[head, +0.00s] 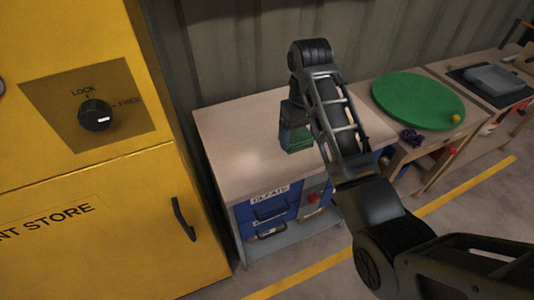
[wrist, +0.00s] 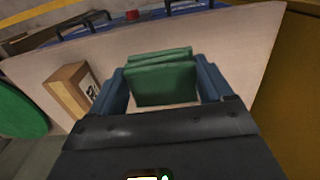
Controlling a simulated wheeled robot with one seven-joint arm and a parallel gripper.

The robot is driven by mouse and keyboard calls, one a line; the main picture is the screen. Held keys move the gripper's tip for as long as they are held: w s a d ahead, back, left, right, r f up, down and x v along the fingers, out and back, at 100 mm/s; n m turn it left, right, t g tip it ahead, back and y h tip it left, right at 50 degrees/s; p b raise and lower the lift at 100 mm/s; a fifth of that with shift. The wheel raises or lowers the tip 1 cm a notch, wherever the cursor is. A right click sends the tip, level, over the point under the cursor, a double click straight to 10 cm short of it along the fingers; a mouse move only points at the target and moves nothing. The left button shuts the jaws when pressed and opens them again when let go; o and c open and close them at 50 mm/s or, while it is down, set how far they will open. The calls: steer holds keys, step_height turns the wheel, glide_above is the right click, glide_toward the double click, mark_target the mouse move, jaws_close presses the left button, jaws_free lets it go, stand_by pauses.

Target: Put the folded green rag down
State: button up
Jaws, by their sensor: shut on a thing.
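The folded green rag (wrist: 165,84) is between the two blue fingers of my gripper (wrist: 165,88) in the wrist view. My gripper is shut on it. In the head view the rag (head: 296,138) shows below my gripper (head: 295,128), over the pale top of a workbench (head: 235,135). I cannot tell whether the rag touches the bench top. The bench top also shows in the wrist view (wrist: 235,50), around and beyond the rag. My arm hides part of the bench's right side in the head view.
A yellow cabinet (head: 110,220) with a lock knob (head: 95,115) stands close at the left. A box (wrist: 72,88) is on the bench beside my gripper. Blue drawers (head: 268,210) are under the bench. A green disc (head: 418,100) lies on another table. The bench's left part is clear.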

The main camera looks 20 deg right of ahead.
steer(key=w+a+f, duration=0.2)
steer(key=w+a, duration=0.1)
steer(key=w+a+f+b, duration=0.1)
steer(key=w+a+f, duration=0.2)
steer(key=shift+a+f, duration=0.1)
steer(key=shift+a, duration=0.05)
steer(key=shift+s+f, duration=0.1)
steer(key=shift+f, duration=1.95)
steer(key=shift+f, duration=0.15)
steer(key=o, duration=0.8)
steer(key=shift+o, duration=0.2)
step_height(320, 180, up, 12)
steer(key=shift+p, duration=0.45)
